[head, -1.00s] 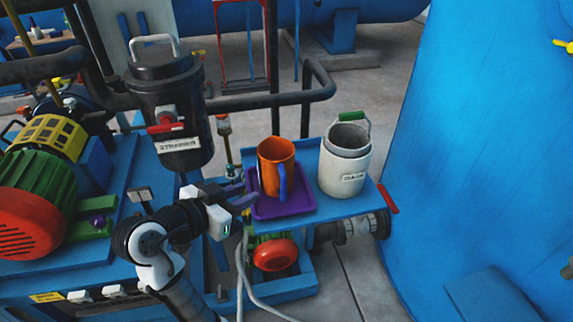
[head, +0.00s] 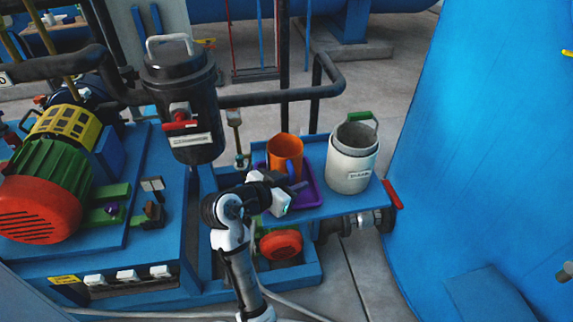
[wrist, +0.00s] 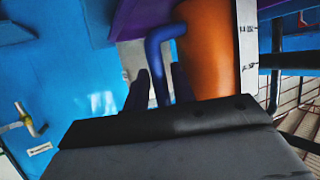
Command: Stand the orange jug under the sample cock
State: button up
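The orange jug (head: 284,150) stands upright on a purple tray (head: 312,203) on a blue shelf. Its blue handle (wrist: 156,55) faces my gripper (head: 297,186). In the wrist view the two dark fingers of my gripper (wrist: 160,88) are apart, with the lower part of the handle between them. A gap seems to show beside the handle; contact cannot be told. The jug's orange body (wrist: 208,48) is just right of the fingers.
A white pail (head: 350,165) with a green grip stands right of the jug. A black strainer vessel (head: 182,100) with a red lever is at the left, beside a green and red motor (head: 45,195). A large blue vessel wall (head: 470,170) bounds the right. A red lever (head: 391,194) marks the shelf's right end.

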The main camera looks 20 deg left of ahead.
jog(key=shift+x, duration=0.8)
grip_shut()
jog(key=shift+r, duration=0.1)
